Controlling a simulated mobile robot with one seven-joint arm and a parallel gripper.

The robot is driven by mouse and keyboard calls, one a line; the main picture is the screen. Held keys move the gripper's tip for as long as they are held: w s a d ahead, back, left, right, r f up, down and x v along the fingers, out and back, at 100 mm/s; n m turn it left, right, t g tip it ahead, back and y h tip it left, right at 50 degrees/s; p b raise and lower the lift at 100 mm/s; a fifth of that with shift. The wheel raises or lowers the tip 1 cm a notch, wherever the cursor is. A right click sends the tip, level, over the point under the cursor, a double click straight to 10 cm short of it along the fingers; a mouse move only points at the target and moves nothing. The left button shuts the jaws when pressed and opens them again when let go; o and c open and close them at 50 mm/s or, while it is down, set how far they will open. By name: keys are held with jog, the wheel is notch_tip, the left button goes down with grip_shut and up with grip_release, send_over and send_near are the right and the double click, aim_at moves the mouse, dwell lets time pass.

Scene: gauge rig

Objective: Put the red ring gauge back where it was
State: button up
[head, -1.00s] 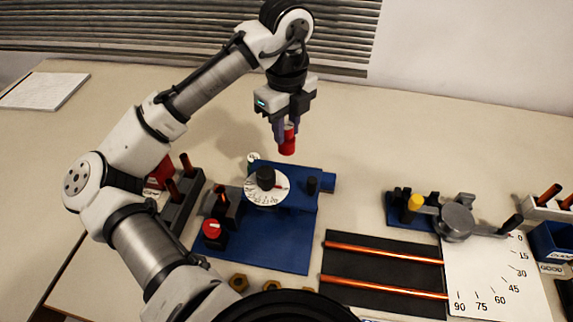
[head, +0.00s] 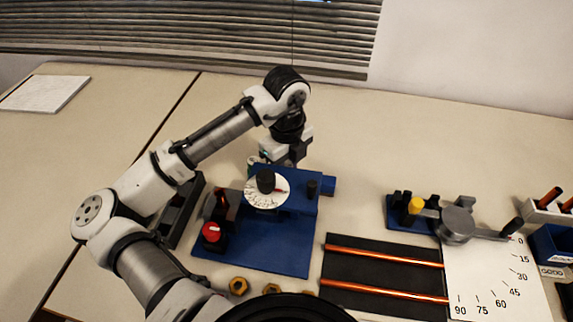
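My gripper (head: 285,150) is low behind the blue rig (head: 270,245), near the back edge of its raised block. Its fingertips are hidden by that block, so I cannot see whether they are open or shut. The red ring gauge is not visible now; a red cylinder was between the fingers a second ago. The rig carries a white dial (head: 268,198) with a black knob (head: 265,181) and a short black post (head: 312,187). A red-topped knob (head: 212,231) stands at the rig's left front.
A dark rack (head: 188,212) stands left of the rig, partly behind my arm. To the right lie a black mat (head: 385,275) with copper rods, an angle-scale bender (head: 457,224) and a blue bin (head: 553,243). Brass nuts (head: 238,286) lie in front. The table behind is clear.

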aim_at(286, 165)
jog(key=shift+f, duration=0.15)
jog(key=o, duration=1)
notch_tip(286, 165, up, 12)
jog(key=shift+r, duration=0.25)
